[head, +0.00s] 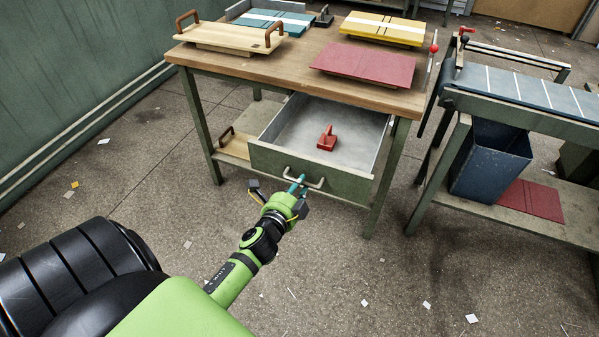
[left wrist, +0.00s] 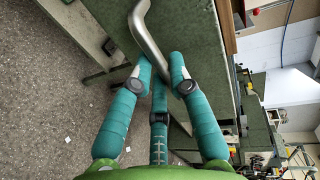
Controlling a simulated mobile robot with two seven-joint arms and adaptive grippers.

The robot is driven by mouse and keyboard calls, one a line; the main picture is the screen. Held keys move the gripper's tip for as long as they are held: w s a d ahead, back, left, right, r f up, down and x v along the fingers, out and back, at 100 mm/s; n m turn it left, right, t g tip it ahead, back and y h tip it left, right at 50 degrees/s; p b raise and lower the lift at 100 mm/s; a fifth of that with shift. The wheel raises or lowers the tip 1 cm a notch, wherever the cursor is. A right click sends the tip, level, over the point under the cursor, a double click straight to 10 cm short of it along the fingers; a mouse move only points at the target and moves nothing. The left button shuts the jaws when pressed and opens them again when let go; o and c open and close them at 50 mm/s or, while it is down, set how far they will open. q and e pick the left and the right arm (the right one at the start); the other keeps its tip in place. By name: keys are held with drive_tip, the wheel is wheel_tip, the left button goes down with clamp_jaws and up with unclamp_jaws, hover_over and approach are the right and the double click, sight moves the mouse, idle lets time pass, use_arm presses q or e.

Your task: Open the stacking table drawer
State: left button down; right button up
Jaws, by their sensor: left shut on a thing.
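The stacking table (head: 250,66) has a green drawer (head: 345,186) that stands pulled out, with its grey inside showing. A curved metal bar handle (head: 318,185) is on the drawer front; it also shows in the left wrist view (left wrist: 146,32). My left gripper (head: 296,183) is at this handle, its teal fingers (left wrist: 160,85) closed around the handle's end. The fingers hide part of the handle. My right gripper is not in view.
A red block with a handle (head: 326,140) lies in the drawer. A wooden tray (head: 228,36), red boards (head: 365,64) and yellow boards (head: 382,30) lie on the tabletop. A bench with a blue bin (head: 490,160) stands right. The floor in front is mostly clear.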

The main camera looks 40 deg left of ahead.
use_arm(q)
drive_tip(key=shift+s, duration=0.15)
drive_tip(key=c, duration=1.2)
unclamp_jaws()
drive_tip(key=v, duration=1.2)
drive_tip(key=shift+r, duration=0.1)
